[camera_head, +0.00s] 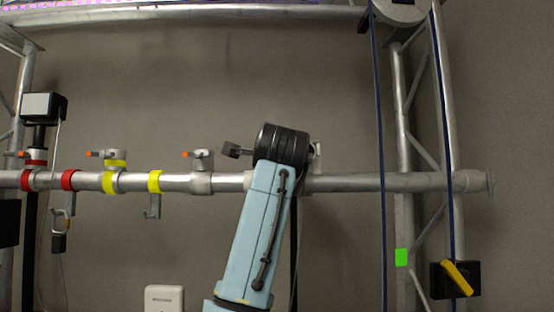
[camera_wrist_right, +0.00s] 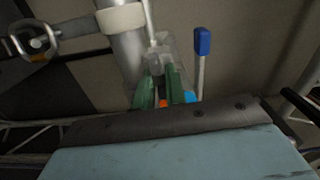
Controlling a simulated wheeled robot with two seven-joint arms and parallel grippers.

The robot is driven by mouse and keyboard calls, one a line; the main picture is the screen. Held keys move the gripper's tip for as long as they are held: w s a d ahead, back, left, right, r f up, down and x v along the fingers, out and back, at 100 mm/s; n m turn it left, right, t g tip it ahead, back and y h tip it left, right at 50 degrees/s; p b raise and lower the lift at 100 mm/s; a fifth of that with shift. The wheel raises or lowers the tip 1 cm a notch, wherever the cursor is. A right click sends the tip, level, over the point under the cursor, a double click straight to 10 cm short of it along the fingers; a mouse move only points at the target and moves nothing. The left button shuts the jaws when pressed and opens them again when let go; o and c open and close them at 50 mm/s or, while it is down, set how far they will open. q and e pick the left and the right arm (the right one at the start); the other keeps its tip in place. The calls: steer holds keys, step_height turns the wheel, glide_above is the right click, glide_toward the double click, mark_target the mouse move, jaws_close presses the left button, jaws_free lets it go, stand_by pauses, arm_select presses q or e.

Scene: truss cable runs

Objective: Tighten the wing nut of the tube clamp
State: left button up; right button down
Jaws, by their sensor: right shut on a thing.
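My right gripper (camera_wrist_right: 160,88) shows in the right wrist view, its two green fingers close together. A small orange part (camera_wrist_right: 164,103), apparently the wing nut, shows between them. A grey, partly see-through clamp body (camera_wrist_right: 166,52) lies just beyond the fingers, beside the metal tube (camera_wrist_right: 128,55). In the head view my right arm's dark wrist covers the gripper and most of this clamp; a pale edge (camera_head: 317,155) shows to its right. Other clamps with orange-tipped screws sit on the horizontal tube (camera_head: 345,183): a plain one (camera_head: 202,160) and a yellow-banded one (camera_head: 115,160). My left gripper is out of view.
Dark blue cables (camera_head: 380,150) run down at right, near a box with a yellow handle (camera_head: 458,278). A blue-capped rod (camera_wrist_right: 202,42) stands close to the fingers.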

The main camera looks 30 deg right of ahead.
steer(key=shift+m, duration=0.6)
steer(key=c, duration=1.4)
jaws_free()
steer(key=shift+s+d, duration=0.1)
steer(key=shift+c, duration=0.2)
steer(key=b+v, duration=0.4)
steer(key=v, duration=0.9)
steer(key=shift+a, duration=0.2)
steer(key=shift+s, duration=0.1)
